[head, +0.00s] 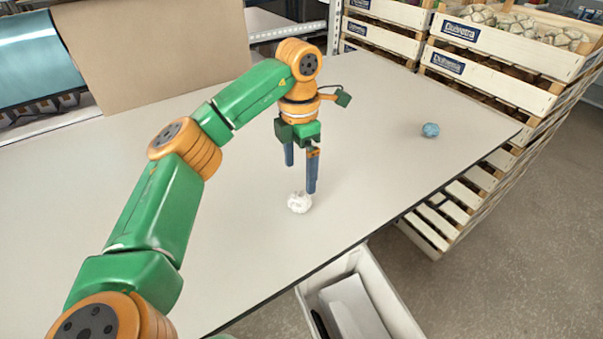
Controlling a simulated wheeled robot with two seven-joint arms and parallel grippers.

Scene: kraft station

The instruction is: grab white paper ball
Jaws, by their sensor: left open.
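A crumpled white paper ball (299,203) lies on the light table near its front edge. My left gripper (300,178) points down just above and behind the ball. Its two blue fingers are apart, with nothing between them. The right fingertip comes close to the ball's upper right side; I cannot tell whether it touches. My right gripper is not in view.
A blue ball (430,130) lies on the table (400,165) to the right. Wooden crates (490,75) are stacked beyond the right edge. A white bin (392,297) stands below the front edge. A brown sheet (150,45) stands at the back left.

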